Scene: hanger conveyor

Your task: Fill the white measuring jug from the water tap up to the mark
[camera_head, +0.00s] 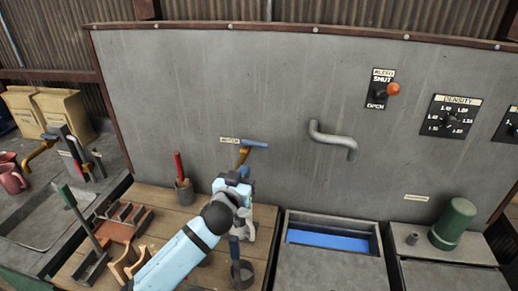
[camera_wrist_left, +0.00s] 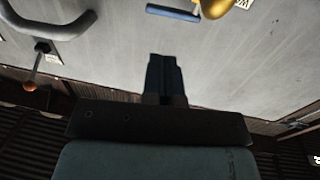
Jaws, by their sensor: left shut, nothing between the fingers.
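The brass water tap (camera_head: 243,157) with its blue lever handle (camera_head: 254,143) sticks out of the grey wall panel beside a small label. In the left wrist view the blue handle (camera_wrist_left: 173,12) and the brass tap body (camera_wrist_left: 217,8) show at the top edge. My left gripper (camera_head: 243,172) is just below the tap in the head view, its fingers shut and empty. The shut fingers (camera_wrist_left: 165,72) also show in the wrist view, apart from the handle. I cannot make out the white measuring jug; my arm hides part of the bench below the tap. My right gripper is not in view.
A pot with a red-handled tool (camera_head: 184,190) stands left of my gripper. A dark cup (camera_head: 242,274) is below my wrist. A bent grey pipe (camera_head: 334,140) juts from the panel above a tank of blue liquid (camera_head: 328,240). A green canister (camera_head: 453,224) stands right.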

